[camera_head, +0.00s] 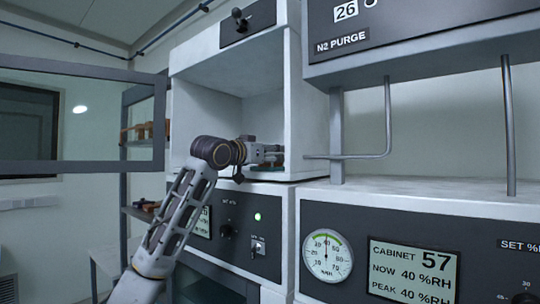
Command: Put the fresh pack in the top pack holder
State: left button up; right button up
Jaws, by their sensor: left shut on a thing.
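My left gripper (268,155) reaches into the open white cabinet compartment (212,112), low and close above its floor, near the right inner wall. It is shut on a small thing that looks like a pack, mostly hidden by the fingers. A thin bluish and brown edge (270,168) shows beneath the fingers; I cannot tell if it belongs to the pack or to a holder. The top pack holder cannot be made out clearly. My right gripper is not in view.
A grey-framed glass door (80,168) stands open at the left. A panel with a lit green lamp (257,216) is below the compartment. A humidity dial (327,255) and cabinet display (413,274) are right.

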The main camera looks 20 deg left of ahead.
pick_arm(q)
jog(key=shift+f, duration=0.15)
jog(key=o, duration=1.1)
jog(key=shift+r, duration=0.2)
jog(key=shift+s+a+f, duration=0.1)
jog(key=shift+s+a, duration=0.1)
jog(key=shift+s, duration=0.35)
jog(key=b+v, duration=0.3)
jog(key=v, duration=0.7)
jog(key=shift+s, duration=0.4)
